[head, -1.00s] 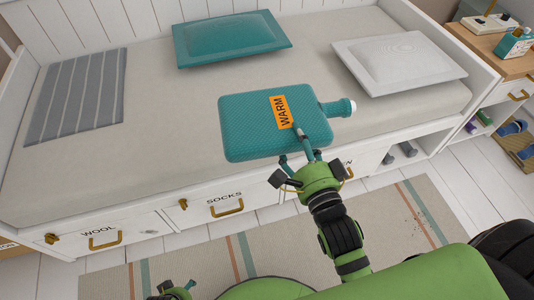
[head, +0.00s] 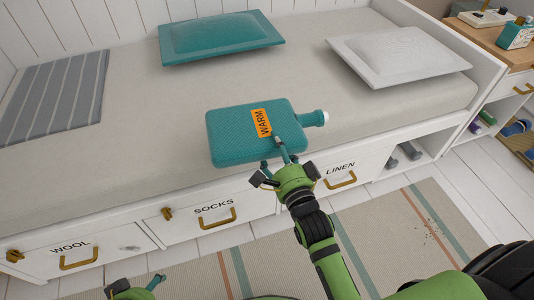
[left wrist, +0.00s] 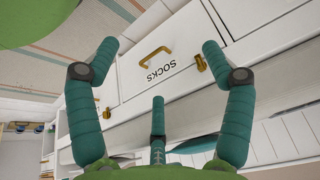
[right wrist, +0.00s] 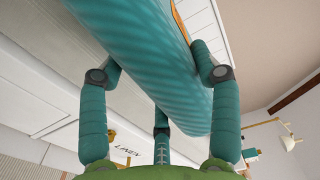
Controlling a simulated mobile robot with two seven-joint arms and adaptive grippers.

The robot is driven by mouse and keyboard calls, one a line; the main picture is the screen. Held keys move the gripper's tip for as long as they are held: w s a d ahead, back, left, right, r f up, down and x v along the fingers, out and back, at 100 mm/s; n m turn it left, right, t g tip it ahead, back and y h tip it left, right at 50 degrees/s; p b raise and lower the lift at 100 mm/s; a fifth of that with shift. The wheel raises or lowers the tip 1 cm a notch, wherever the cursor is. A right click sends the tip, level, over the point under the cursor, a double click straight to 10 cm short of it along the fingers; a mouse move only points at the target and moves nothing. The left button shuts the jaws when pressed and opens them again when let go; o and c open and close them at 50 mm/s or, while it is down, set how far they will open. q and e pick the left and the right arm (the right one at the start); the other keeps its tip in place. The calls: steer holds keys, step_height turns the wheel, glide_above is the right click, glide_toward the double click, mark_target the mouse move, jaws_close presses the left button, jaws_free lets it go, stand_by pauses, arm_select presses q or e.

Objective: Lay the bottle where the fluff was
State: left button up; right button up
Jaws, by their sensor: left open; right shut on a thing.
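The bottle is a teal, flat, ribbed hot-water bottle (head: 232,136) with an orange WARM label and a white cap pointing right. In the head view it appears over the front part of the bed (head: 150,120); I cannot tell whether it touches the mattress. My right gripper (head: 282,156) is shut on its near side, and the right wrist view shows the bottle (right wrist: 150,60) between the fingers. My left gripper (head: 138,290) is low in front of the drawers, and the left wrist view shows its fingers (left wrist: 158,62) apart and empty. I see no fluff that I can identify.
A teal cushion (head: 222,36) and a white cushion (head: 398,56) lie on the bed. A grey striped cloth (head: 55,97) lies at its left. WOOL, SOCKS and LINEN drawers (head: 213,208) are closed below. Dark specks (head: 427,228) lie on the rug (head: 395,215). The mid-bed is clear.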

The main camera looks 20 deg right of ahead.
steer(key=w, duration=0.1)
steer(key=w+f+b, duration=0.1)
steer(key=w, duration=0.1)
steer(key=shift+w+f, duration=0.25)
steer(key=shift+w, duration=0.05)
arm_select(q)
steer(key=w+d+r+m+t+h+b, duration=0.15)
steer(key=w+d+r+t, duration=0.35)
steer(key=w+r+t, duration=0.5)
steer(key=w+d+r+t+h+b, duration=0.1)
steer(key=d+r+t+h, duration=0.3)
steer(key=r, duration=0.7)
steer(key=shift+w+m+t+b, duration=0.4)
steer(key=shift+w+m, duration=0.05)
steer(key=shift+w, duration=0.15)
arm_select(e)
steer(key=shift+w+a+f, duration=0.1)
steer(key=shift+w+f, duration=0.3)
steer(key=shift+f, duration=0.5)
steer(key=shift+w+d+f, duration=0.1)
steer(key=shift+w+f, duration=0.3)
steer(key=shift+f, duration=0.5)
steer(key=shift+w+a+f, duration=0.1)
steer(key=shift+w+f, duration=0.3)
steer(key=shift+f, duration=0.5)
arm_select(q)
steer(key=shift+r+h, duration=0.2)
steer(key=shift+h, duration=0.05)
